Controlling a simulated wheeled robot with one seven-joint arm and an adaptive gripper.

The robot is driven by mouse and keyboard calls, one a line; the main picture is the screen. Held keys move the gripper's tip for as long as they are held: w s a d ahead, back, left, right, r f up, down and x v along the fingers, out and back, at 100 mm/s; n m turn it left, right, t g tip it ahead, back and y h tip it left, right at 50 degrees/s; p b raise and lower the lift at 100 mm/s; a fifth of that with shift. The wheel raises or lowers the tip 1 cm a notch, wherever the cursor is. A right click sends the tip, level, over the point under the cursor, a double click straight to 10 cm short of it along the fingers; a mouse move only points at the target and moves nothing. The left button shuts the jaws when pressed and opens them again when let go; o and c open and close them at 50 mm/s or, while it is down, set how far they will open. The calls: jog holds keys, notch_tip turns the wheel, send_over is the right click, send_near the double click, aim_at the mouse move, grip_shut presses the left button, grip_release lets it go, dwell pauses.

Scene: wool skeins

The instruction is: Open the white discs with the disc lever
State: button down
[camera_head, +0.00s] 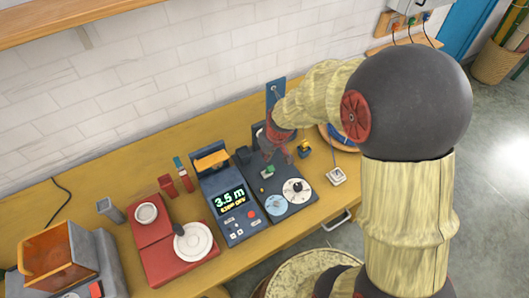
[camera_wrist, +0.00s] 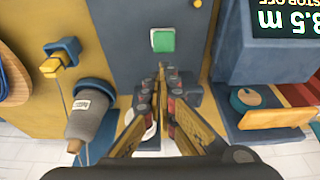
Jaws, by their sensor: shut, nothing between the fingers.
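My gripper (camera_wrist: 164,70) points down over the dark grey panel (camera_wrist: 125,25), its fingertips together and empty, just short of a green square piece (camera_wrist: 162,40). In the head view my gripper (camera_head: 277,157) is beside that green piece (camera_head: 267,171); I cannot tell whether they touch, or whether the piece is the disc lever. A pale round edge (camera_wrist: 150,127) shows between and behind my fingers, mostly hidden; it may be the white discs. A white dial-like disc (camera_head: 296,190) with a dark middle lies at the panel's front.
A display unit (camera_head: 229,198) reading 3.5 m stands left of the panel. A red device (camera_head: 165,245) with a white round plate is farther left. A dark block (camera_wrist: 191,94) is near my fingertips.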

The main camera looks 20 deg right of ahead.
jog(key=shift+w+f, duration=0.1)
jog(key=shift+w, duration=0.05)
jog(key=shift+r+p, duration=0.55)
jog(key=shift+r, duration=0.3)
jog(key=shift+r, duration=0.1)
